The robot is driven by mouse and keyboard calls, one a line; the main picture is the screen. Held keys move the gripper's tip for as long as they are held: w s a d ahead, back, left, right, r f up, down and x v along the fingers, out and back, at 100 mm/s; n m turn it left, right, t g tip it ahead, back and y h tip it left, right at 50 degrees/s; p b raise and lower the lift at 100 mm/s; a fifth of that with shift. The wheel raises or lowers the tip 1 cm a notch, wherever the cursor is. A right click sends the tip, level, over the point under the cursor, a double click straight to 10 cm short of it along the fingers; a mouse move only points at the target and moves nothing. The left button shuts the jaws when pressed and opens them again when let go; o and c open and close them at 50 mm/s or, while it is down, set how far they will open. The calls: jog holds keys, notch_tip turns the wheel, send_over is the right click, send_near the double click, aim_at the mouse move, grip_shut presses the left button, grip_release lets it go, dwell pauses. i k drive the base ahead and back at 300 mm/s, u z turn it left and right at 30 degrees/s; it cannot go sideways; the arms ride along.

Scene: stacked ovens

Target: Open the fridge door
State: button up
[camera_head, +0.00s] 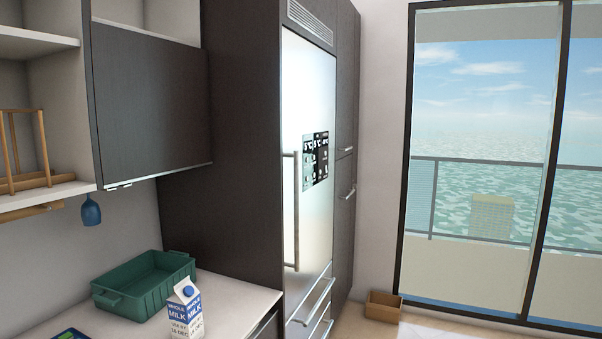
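The fridge door (315,105) is a tall pale steel panel set in a dark cabinet at the middle of the head view. It looks shut, flush with the cabinet front. Its long vertical bar handle (296,215) runs down the door's left edge. Drawers with bar handles (318,300) lie below the door. My gripper is not in view, so its state and distance from the handle are hidden.
A counter (245,290) left of the fridge holds a green crate (135,300) and a milk carton (186,312). A dark wall cabinet (150,100) and an open shelf with a wooden rack (25,160) are above. A small brown box (383,306) sits on the floor by the window.

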aim_at(310, 71)
jog(key=i, duration=1.25)
jog(key=u, duration=1.55)
